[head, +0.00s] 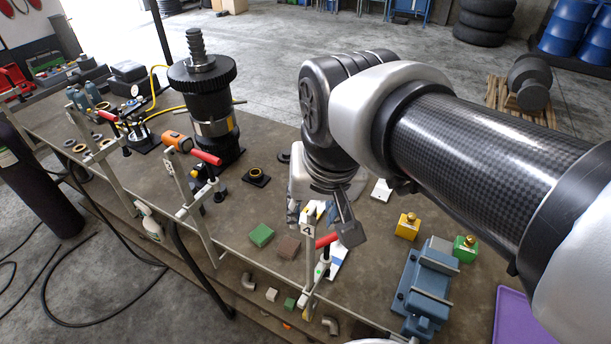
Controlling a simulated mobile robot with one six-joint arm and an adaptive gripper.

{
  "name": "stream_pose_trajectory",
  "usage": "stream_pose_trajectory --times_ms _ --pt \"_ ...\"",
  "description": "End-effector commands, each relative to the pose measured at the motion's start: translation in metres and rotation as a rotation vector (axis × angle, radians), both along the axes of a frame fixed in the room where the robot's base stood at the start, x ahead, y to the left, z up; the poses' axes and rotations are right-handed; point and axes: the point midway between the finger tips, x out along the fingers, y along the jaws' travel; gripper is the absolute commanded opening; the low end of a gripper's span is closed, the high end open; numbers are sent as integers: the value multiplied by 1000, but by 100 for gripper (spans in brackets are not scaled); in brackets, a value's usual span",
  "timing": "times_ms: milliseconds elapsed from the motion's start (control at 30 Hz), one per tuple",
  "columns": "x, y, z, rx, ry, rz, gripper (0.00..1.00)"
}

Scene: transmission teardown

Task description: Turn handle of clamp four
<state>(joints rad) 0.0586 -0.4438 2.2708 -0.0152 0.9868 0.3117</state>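Clamp four stands at the table's near edge, with its "4" label (307,229) at the top of its bar. Its red handle (328,240) points right, on a screw with a green-and-white part below. My gripper (322,222) is over the clamp's top, pointing down. One dark finger (350,234) shows just right of the red handle, and a grey finger appears to its left, so it looks open. The handle lies near the fingers; I cannot tell whether they touch it. My wrist and arm hide the table behind.
Two similar red-handled clamps (206,157) (107,115) stand farther left along the edge. A tall black transmission shaft assembly (208,105) is behind them. Green (261,235) and brown blocks lie left of clamp four. A blue vise (424,290) and a purple tray (522,325) are to the right.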

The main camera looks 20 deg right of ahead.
Motion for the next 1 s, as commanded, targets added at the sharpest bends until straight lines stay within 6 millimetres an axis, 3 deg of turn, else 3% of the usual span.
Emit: stream_pose_trajectory --times_ms 167,300,500,733,1000 --pt "55 -25 -13 65 145 -311 38" --pt "97 -50 -40 98 251 -582 38" --pt "138 -82 -88 107 369 -911 38" --pt "157 -103 -124 95 433 -1116 38" --pt "153 -105 -154 92 443 -1145 38"
